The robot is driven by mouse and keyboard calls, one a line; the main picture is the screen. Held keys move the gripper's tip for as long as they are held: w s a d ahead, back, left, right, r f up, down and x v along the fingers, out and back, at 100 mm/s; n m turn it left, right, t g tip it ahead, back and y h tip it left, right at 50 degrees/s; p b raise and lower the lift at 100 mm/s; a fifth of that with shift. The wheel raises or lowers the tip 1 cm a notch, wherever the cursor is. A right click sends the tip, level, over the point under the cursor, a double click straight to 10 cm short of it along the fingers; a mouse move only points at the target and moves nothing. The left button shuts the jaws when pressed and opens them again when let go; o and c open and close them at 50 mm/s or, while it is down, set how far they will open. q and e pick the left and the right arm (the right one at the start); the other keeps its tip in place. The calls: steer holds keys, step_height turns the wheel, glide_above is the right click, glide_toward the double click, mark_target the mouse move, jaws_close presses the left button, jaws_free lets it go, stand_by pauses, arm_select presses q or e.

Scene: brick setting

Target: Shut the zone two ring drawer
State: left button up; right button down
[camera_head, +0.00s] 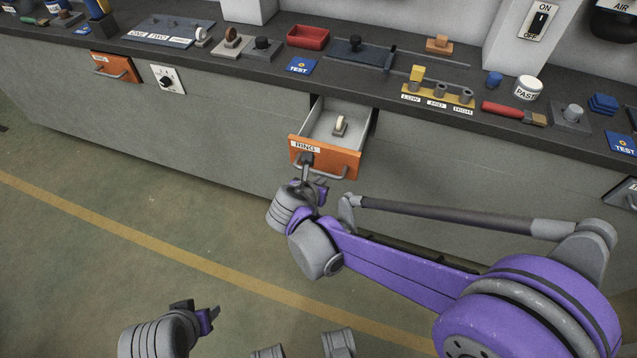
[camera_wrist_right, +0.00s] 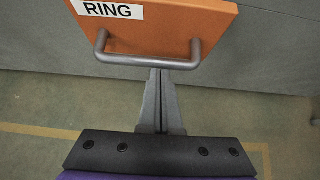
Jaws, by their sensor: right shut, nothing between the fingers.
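The ring drawer (camera_head: 343,160) has an orange front with a RING label and a grey bar handle. It stands pulled out from the grey bench front, and a small pale and dark object (camera_head: 340,125) lies inside it. In the right wrist view the orange front (camera_wrist_right: 170,25) and its handle (camera_wrist_right: 150,60) fill the top. My right gripper (camera_head: 307,162) is shut and empty, its fingertips at the left part of the handle; they also show in the wrist view (camera_wrist_right: 157,75). I cannot tell if they touch it. My left gripper (camera_head: 208,315) is low at the left, away from the bench.
Another orange drawer (camera_head: 115,67) at the left sits in the bench front beside a dial (camera_head: 166,79). The dark bench top (camera_head: 345,80) carries a red tray (camera_head: 308,37), a yellow LOW-MID-HIGH block (camera_head: 437,95) and several other items. The floor before the bench is clear.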

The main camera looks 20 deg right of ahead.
steer(key=b, duration=0.1)
glide_toward(339, 138)
steer(key=w+d, duration=0.1)
steer(key=w+d+f, duration=0.1)
steer(key=shift+d, duration=0.3)
steer(key=shift+w+d, duration=0.3)
steer(key=shift+w, duration=0.1)
steer(key=shift+r, duration=0.15)
steer(key=shift+w+d, duration=0.1)
steer(key=shift+w, duration=0.05)
